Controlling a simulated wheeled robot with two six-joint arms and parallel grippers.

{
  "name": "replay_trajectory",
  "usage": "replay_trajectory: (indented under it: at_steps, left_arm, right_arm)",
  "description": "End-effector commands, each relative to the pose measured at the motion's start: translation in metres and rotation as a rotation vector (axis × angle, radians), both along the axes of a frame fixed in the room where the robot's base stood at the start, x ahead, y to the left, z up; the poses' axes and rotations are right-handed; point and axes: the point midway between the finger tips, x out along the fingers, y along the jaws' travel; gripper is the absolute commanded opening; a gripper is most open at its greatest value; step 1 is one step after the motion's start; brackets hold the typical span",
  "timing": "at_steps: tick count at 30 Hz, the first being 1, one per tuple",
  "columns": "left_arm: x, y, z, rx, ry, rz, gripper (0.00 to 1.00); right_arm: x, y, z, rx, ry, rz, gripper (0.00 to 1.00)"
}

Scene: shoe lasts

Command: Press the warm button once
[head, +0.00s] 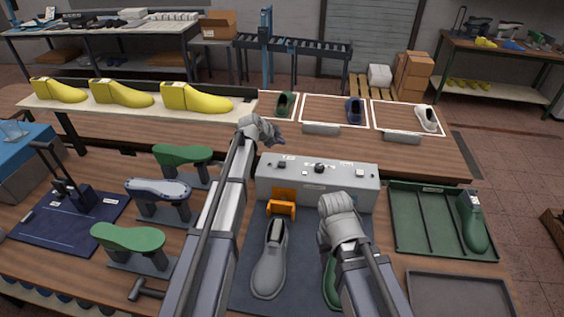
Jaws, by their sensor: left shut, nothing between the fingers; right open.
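A light grey control box (315,187) stands at the middle of the bench. Its top carries small dark knobs or buttons (319,168) and small labels too small to read, so I cannot tell which control is the warm button. My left gripper (274,134) is shut and empty, and shows above and behind the box's left end. My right gripper (335,203) shows in front of the box's front face, its fingers mostly hidden; it appears apart from the controls on top.
An orange bracket (282,204) sits at the box's front. A grey shoe (270,262) lies on a dark mat, with a green one (329,278) partly hidden by my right arm. A green tray (410,222) lies right; green lasts (128,238) on stands are left. Yellow lasts (196,98) stand behind.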

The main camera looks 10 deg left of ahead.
Motion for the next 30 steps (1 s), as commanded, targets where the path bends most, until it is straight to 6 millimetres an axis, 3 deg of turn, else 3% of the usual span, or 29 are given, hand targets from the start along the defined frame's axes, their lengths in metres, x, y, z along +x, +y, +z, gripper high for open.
replay_trajectory:
  at_steps: [17, 23, 30]
  left_arm:
    - [0.005, 0.004, 0.001, 0.007, -0.016, -0.005, 0.0]
    - [0.005, 0.004, -0.012, 0.007, -0.016, -0.005, 0.0]
    - [0.005, 0.004, -0.042, 0.007, -0.015, -0.004, 0.0]
  right_arm:
    - [0.0, 0.0, -0.001, 0.0, 0.0, 0.0, 0.5]
    - [0.0, 0.0, -0.014, -0.001, 0.0, 0.002, 0.5]
    - [0.0, 0.0, -0.043, -0.002, 0.0, 0.008, 0.5]
